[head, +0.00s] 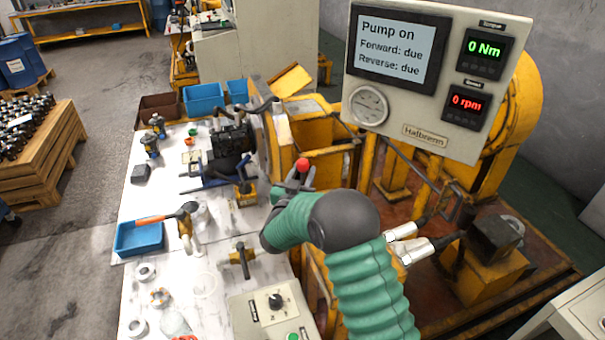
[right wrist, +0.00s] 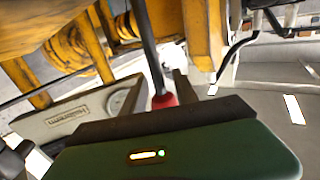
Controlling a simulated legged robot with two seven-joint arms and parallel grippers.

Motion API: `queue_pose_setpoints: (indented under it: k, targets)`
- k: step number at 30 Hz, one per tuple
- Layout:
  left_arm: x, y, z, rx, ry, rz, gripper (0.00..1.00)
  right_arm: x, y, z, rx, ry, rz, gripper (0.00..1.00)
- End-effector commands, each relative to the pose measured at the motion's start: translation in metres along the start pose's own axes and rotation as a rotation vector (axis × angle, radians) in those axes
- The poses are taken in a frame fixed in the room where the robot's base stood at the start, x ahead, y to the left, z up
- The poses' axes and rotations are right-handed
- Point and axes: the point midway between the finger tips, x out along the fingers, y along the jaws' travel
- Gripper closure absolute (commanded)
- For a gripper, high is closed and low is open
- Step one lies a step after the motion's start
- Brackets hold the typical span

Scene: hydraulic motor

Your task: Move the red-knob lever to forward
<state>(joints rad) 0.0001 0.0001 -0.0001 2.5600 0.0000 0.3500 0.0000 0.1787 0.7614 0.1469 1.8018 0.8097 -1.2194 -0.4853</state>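The lever's red knob (head: 302,164) shows in the head view just beyond my right gripper (head: 298,182), at the yellow stand. In the right wrist view the red knob (right wrist: 164,100) sits at the end of a dark lever rod (right wrist: 149,45), close in front of the gripper body. One dark finger shows just right of the knob; the other finger is not clear, so I cannot tell if they grip it. The display (head: 394,48) reads "Pump on", "Forward: due", "Reverse: due". The readouts show 0 Nm (head: 485,50) and 0 rpm (head: 468,103). My left gripper is not in view.
A white bench (head: 215,280) with tools, parts and a blue tray (head: 138,238) lies left of my arm. A control box with a black dial (head: 275,301) stands at its front. The yellow motor stand (head: 325,135) and the instrument panel (head: 430,115) are close to the gripper.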

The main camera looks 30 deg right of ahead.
Motion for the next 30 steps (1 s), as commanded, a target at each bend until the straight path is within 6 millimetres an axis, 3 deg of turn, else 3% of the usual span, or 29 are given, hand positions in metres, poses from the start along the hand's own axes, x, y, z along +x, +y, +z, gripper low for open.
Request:
queue_pose_setpoints:
  k: [2,10,30]
  targets:
    - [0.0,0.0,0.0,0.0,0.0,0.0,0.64,-0.0002,-0.0001,0.0,0.0,0.0,0.0,0.65]
    - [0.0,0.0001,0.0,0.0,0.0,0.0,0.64,-0.0005,-0.0003,0.0,0.0,0.0,0.0,1.0]
    - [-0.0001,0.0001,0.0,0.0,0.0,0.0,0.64,-0.0009,-0.0007,-0.0011,0.001,0.002,-0.001,1.0]
